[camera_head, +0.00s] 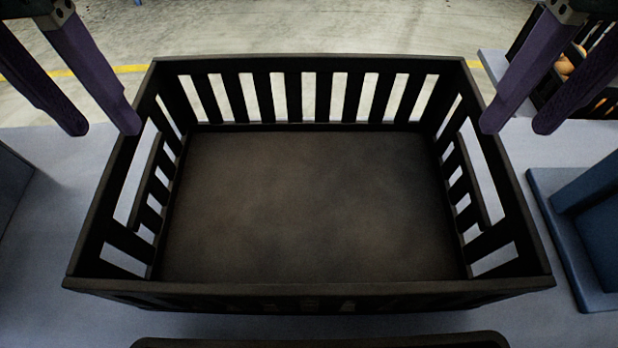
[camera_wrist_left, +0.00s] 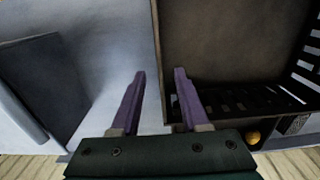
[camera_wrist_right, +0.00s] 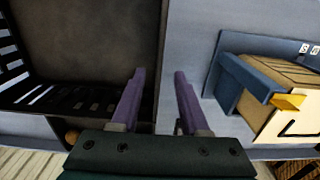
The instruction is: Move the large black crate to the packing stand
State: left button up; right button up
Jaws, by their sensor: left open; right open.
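The large black crate (camera_head: 310,290) has slatted walls and an opening in each side wall. It sits upright and looks empty, on a pale blue-grey surface. My left gripper (camera_head: 103,130) is open at the crate's left wall towards the far end. In the left wrist view (camera_wrist_left: 157,75) its fingers lie on either side of the wall's edge. My right gripper (camera_head: 516,130) is open at the right wall, and in the right wrist view (camera_wrist_right: 158,75) its fingers likewise lie on either side of the edge. Whether the fingers touch the crate, I cannot tell. I cannot identify the packing stand.
A blue object (camera_head: 597,215) stands close to the crate's right. A dark blue-grey panel (camera_head: 12,190) is at the far left. A dark slatted crate with potatoes (camera_head: 564,66) is at the back right. Concrete floor with a yellow line (camera_head: 135,68) lies behind.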

aim_at(130, 157)
pick_arm(q)
notch_tip(130, 157, down, 10)
jog(key=shift+r, duration=0.25)
pick_arm(e)
notch_tip(130, 157, down, 10)
jog(key=shift+r, duration=0.25)
pick_arm(q)
grip_shut()
pick_arm(e)
grip_shut()
pick_arm(q)
jog(key=shift+r, duration=0.1)
pick_arm(e)
jog(key=shift+r, duration=0.1)
dwell(0.4)
